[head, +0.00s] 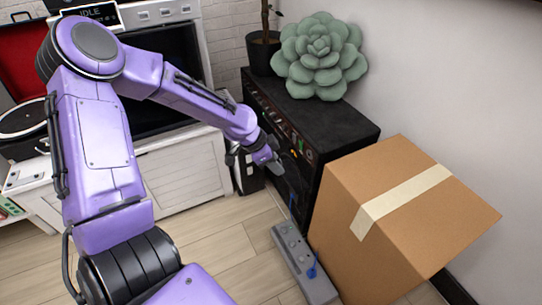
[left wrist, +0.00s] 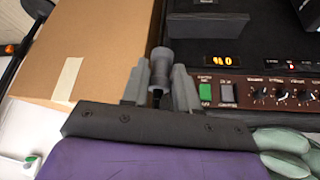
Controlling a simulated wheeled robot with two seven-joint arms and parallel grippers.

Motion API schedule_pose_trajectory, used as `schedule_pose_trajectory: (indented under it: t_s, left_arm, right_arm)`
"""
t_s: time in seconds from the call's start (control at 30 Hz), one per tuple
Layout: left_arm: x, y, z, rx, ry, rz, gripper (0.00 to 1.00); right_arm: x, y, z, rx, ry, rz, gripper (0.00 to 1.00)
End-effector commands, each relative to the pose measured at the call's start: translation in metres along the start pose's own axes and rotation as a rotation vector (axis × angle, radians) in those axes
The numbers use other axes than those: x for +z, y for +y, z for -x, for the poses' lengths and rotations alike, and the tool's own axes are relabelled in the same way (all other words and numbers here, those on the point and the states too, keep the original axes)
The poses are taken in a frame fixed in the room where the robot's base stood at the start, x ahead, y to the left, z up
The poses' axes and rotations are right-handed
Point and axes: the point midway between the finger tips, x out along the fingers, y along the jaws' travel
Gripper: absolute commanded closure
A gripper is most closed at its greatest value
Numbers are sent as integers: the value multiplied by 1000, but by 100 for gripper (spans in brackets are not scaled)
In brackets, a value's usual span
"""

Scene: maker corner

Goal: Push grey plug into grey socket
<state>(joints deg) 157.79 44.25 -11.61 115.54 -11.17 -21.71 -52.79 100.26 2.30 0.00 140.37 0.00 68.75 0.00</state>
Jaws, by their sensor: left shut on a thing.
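My left gripper (head: 268,157) is in front of the black rack cabinet, above the floor. In the left wrist view, its two grey fingers (left wrist: 160,82) are shut on the grey plug (left wrist: 161,62), a ribbed cylinder between the fingertips. A dark part of it shows between the fingers. In the head view the plug is too small or hidden to make out. I cannot single out the grey socket. A grey strip (head: 290,246) with several round spots and a blue piece (head: 312,272) lies on the floor below the gripper, apart from it. My right gripper is not in view.
The black cabinet (head: 345,116) carries a green succulent (head: 318,58). A large cardboard box (head: 340,215) stands close by on the right. Open floor (head: 225,245) lies left of the strip.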

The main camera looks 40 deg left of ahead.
Motion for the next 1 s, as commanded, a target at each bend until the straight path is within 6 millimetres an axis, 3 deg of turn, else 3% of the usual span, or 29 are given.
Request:
schedule_pose_trajectory:
  t_s: [0.1,0.2,0.3,0.4,0.6,1.0]
  left_arm:
    - [-53,-2,14,-99,-5,137,98]
    - [-99,11,17,-181,-6,277,98]
    - [-135,33,11,-247,-5,395,98]
    - [-159,55,1,-295,-4,486,98]
    - [-176,78,-11,-334,0,575,98]
    - [-178,79,-11,-334,1,581,98]
  right_arm:
    - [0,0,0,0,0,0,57]
    - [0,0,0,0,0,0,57]
    - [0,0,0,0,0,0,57]
    - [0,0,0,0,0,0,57]
    - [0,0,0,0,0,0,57]
    - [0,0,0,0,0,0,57]
